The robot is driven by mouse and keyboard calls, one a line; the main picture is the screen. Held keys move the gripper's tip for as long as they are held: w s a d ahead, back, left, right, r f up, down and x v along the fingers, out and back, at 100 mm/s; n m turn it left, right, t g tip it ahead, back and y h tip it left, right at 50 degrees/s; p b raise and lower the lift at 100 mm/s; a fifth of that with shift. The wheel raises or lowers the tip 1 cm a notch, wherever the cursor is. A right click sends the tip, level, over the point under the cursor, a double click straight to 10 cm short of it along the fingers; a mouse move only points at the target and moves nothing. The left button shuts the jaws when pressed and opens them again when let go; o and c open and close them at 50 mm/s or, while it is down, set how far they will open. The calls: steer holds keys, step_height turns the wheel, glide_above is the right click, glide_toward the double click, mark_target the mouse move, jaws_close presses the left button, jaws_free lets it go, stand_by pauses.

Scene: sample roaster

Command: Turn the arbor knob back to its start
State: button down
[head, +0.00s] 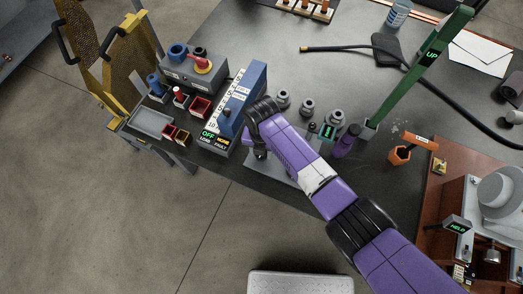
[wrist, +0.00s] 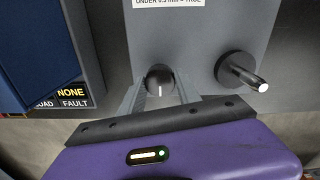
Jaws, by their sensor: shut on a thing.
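The arbor knob (wrist: 160,78) is dark and round, on a grey panel in the wrist view. Its white mark points down in the picture. My gripper (wrist: 160,92) has one finger on each side of this knob and is shut on it. In the head view my gripper (head: 258,150) is at the front of the bench, right of the blue-sided unit. My arm and wrist cover the knob there. No lettering naming the knob shows.
A second dark knob with a pale-tipped handle (wrist: 243,74) is close to the right on the same panel. A unit with an OFF display (head: 209,134) stands at left. Several grey round fittings (head: 307,107) and a purple bottle (head: 347,142) are beyond my wrist.

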steer(key=c, duration=0.9)
jaws_free()
steer(key=shift+o, duration=0.2)
step_height(320, 180, up, 8)
steer(key=shift+f, duration=0.1)
